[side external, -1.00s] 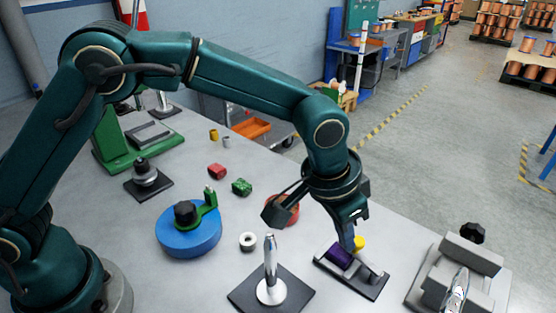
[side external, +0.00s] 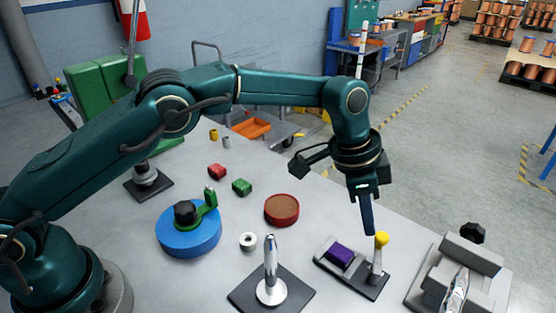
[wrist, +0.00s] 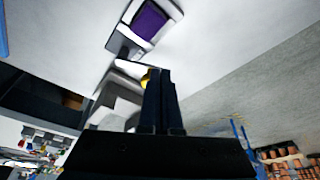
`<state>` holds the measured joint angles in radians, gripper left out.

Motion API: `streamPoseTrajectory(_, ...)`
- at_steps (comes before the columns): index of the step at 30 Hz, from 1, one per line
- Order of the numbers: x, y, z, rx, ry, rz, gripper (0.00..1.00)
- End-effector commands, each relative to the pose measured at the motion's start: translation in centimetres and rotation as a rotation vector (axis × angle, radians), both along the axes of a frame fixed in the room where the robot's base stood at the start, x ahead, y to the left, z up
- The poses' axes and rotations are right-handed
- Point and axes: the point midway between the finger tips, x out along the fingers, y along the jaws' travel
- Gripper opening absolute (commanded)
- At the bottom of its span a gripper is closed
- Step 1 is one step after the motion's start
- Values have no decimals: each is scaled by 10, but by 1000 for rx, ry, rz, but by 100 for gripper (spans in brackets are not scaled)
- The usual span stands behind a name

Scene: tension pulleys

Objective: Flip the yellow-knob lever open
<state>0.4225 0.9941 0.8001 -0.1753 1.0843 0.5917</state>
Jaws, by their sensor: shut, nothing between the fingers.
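The lever has a yellow knob (side external: 381,239) on a pale grey arm (side external: 376,262). It stands nearly upright at the right end of a dark base plate (side external: 372,289). A purple block (side external: 340,256) sits in a grey holder on the left part of that plate, uncovered on top. My gripper (side external: 369,233) is shut and empty, its fingers pointing down just left of the knob. I cannot tell whether they touch it. In the wrist view the fingers (wrist: 163,72) hide most of the knob (wrist: 146,77), and the purple block (wrist: 150,22) shows beyond.
A chrome handle (side external: 270,268) on a black plate stands to the left. A grey vise-like fixture (side external: 468,260) lies to the right. A red round part (side external: 281,210), white ring (side external: 248,241) and blue disc (side external: 189,232) sit further left. The table's far edge is close behind the lever.

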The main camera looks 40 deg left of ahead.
Motion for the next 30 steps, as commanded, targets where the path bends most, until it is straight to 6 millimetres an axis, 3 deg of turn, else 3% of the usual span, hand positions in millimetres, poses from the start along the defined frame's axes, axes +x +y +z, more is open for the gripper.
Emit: streamPoseTrajectory(30,9,-11,0,-1,-1,5,0)
